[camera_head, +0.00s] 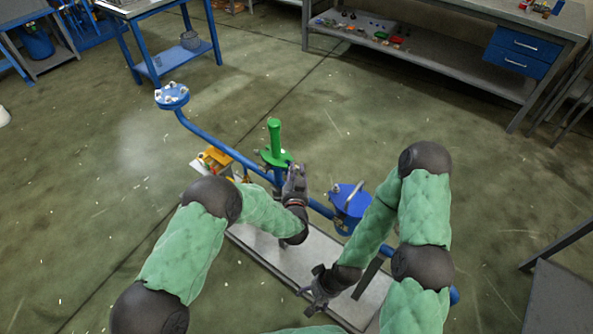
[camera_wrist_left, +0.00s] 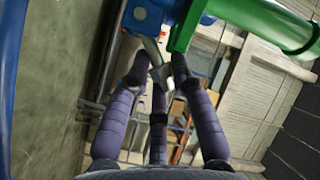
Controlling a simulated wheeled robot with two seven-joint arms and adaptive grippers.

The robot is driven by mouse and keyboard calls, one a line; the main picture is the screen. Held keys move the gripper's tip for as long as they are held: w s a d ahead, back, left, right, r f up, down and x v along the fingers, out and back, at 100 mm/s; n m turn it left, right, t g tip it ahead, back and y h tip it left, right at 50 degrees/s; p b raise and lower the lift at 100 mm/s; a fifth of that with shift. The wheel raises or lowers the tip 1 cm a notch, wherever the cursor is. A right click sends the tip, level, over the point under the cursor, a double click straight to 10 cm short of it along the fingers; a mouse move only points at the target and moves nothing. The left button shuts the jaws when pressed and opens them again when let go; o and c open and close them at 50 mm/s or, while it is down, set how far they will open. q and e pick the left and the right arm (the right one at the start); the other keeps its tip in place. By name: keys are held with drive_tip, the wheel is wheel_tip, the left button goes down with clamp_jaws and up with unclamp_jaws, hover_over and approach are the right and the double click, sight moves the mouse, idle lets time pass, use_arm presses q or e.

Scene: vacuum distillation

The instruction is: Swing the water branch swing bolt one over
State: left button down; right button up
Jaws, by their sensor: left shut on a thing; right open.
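The water branch is a blue pipe (camera_head: 215,145) on a low grey base, with a green upright part and green flange (camera_head: 274,150) at its middle. My left gripper (camera_head: 296,172) is at the right side of that flange. In the left wrist view my left fingertips (camera_wrist_left: 160,70) are shut on a small silver metal piece, which looks like a swing bolt (camera_wrist_left: 153,50), beside the green part (camera_wrist_left: 268,24). How far the bolt is tilted is hard to tell. My right gripper (camera_head: 320,284) is open and empty, low over the grey base.
A blue box-like part (camera_head: 350,202) sits on the pipe to the right of my left gripper. A yellow part (camera_head: 213,158) stands left of the green flange. A blue bolted flange (camera_head: 172,95) caps the pipe's far end. The grey base plate (camera_head: 262,248) lies below; open floor surrounds it.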

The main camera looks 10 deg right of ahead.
use_arm(q)
drive_tip(key=c, duration=1.2)
unclamp_jaws()
drive_tip(key=shift+f, duration=0.1)
drive_tip(key=s, duration=0.4)
drive_tip(key=s+a, duration=0.1)
drive_tip(key=s, duration=0.3)
drive_tip(key=s+a+r, duration=0.1)
drive_tip(key=s, duration=0.3)
drive_tip(key=shift+f, duration=0.1)
